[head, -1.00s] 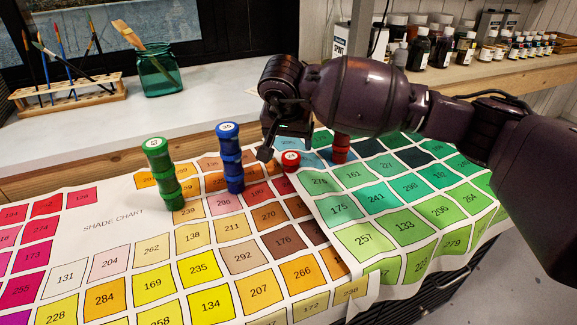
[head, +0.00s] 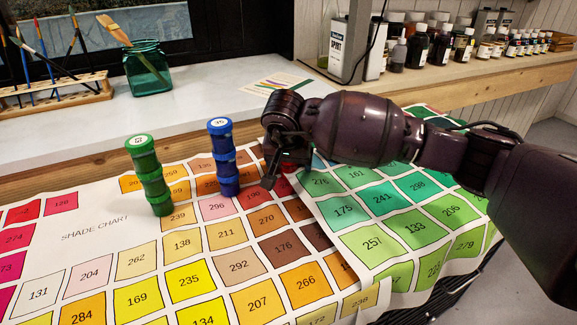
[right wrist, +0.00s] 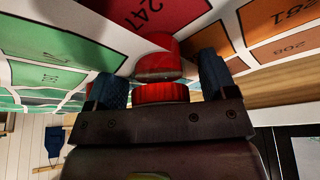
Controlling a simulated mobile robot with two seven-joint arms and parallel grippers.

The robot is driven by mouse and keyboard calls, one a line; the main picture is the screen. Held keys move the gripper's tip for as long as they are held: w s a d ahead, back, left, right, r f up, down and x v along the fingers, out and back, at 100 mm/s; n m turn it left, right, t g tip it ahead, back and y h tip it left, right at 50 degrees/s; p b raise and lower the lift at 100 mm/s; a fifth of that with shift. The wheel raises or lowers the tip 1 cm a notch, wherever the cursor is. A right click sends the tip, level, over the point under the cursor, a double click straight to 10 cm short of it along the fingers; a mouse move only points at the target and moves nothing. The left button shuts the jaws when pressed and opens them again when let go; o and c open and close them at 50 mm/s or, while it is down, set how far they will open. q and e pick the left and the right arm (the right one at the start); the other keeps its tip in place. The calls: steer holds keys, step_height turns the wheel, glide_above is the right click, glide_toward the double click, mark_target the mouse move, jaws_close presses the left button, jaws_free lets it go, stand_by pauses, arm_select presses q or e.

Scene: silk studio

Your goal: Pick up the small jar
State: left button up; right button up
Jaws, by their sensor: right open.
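The small red jar (head: 288,167) stands on the cloth shade chart (head: 95,228). In the head view it is mostly hidden behind my right gripper (head: 278,172). In the right wrist view the red jar (right wrist: 158,68) with a ribbed red part (right wrist: 160,93) lies between the two blue-padded fingers of my right gripper (right wrist: 162,84). The fingers are open, with a gap on either side of the red. I cannot tell whether the red parts are one jar or two. My left gripper is not in view.
A green jar stack (head: 150,175) and a blue jar stack (head: 223,158) stand left of my right gripper. A brush rack (head: 55,93), a teal glass jar (head: 148,70) and bottles (head: 440,45) stand on the shelf behind. The chart's near left is clear.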

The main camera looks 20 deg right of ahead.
steer(key=c, duration=1)
steer(key=shift+r, duration=0.15)
